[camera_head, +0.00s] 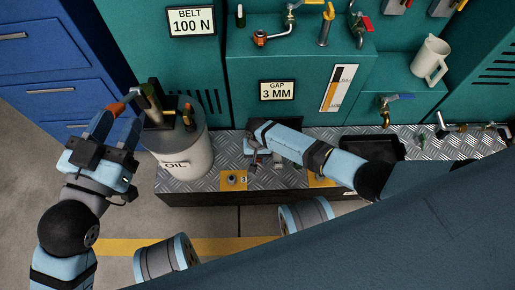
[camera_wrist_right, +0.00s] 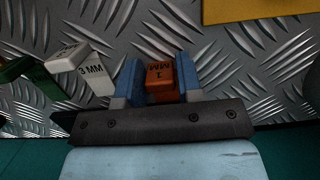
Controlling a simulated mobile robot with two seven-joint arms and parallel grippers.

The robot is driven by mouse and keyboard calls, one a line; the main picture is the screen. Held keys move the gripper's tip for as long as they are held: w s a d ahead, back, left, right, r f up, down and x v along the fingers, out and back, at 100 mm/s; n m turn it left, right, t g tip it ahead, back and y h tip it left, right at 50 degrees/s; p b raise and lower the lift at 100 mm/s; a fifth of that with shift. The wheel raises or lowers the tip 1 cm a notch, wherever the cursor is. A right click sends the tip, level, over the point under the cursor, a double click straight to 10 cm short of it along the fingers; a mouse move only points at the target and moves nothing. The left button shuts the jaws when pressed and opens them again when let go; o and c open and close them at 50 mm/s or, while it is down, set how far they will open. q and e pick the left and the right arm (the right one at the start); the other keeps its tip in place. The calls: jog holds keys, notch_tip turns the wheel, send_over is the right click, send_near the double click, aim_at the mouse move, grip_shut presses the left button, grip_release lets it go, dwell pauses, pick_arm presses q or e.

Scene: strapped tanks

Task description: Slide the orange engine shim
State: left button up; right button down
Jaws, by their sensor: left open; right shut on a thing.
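The orange shim (camera_wrist_right: 160,82), marked 1 MM, sits between the two blue fingers of my right gripper (camera_wrist_right: 159,84), which is shut on it just over the diamond-plate bench. In the head view my right gripper (camera_head: 258,162) is low over the bench, and its own forearm hides most of what it holds. A white shim (camera_wrist_right: 92,74) marked 3 MM lies left of the gripper in the wrist view, with a green piece (camera_wrist_right: 30,76) beside it. My left gripper (camera_head: 118,130) is open beside the OIL tank (camera_head: 186,152), near an orange-ended lever (camera_head: 120,107).
The metal bench (camera_head: 205,180) has yellow plates, one with a fitting (camera_head: 232,179). A black tray (camera_head: 375,146) lies to the right. Signs read GAP 3 MM (camera_head: 277,91) and BELT 100 N (camera_head: 191,22).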

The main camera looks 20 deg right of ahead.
aim_at(258, 170)
jog(key=shift+s+a+p, duration=0.25)
jog(key=shift+s+p, duration=0.4)
jog(key=shift+s, duration=0.2)
jog(key=shift+s+a+p, duration=0.2)
jog(key=shift+s+p, duration=0.45)
jog(key=shift+s, duration=0.15)
jog(key=c, duration=0.7)
grip_release()
jog(key=shift+w, duration=0.15)
